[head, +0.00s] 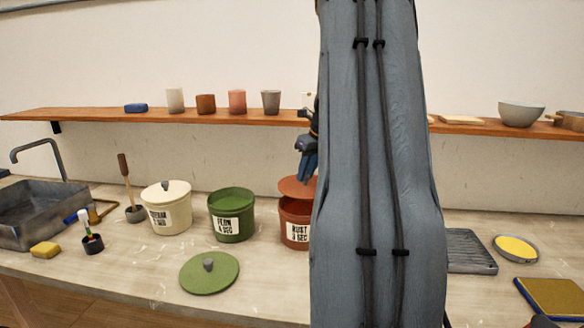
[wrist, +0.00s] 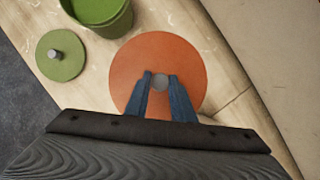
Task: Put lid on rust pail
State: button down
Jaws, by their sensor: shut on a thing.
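The rust pail (head: 296,228) stands on the counter with a white label, partly hidden behind my arm in the head view. A rust-orange round lid (wrist: 158,68) is held at its grey knob between my two blue fingers. My gripper (wrist: 159,84) is shut on that knob. In the head view my gripper (head: 306,172) is above the pail, and the lid (head: 297,187) is over the pail's mouth, a little above the rim and slightly tilted. In the wrist view the lid hides the pail below it.
The green pail (head: 232,217) stands open to the left, its green lid (head: 209,272) flat on the counter in front. A lidded cream pail (head: 167,210) stands further left. A shelf (head: 150,115) with cups runs behind. A grey ridged tray (head: 470,250) lies right.

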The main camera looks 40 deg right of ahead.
aim_at(306, 184)
jog(key=shift+w+r, duration=0.1)
jog(key=shift+w, duration=0.25)
jog(key=shift+w+a, duration=0.1)
jog(key=shift+p, duration=0.3)
jog(key=shift+f+b, duration=1)
jog(key=shift+f, duration=1.7)
jog(key=shift+f, duration=0.8)
jog(key=c, duration=1.4)
grip_release()
jog(key=shift+c, duration=0.2)
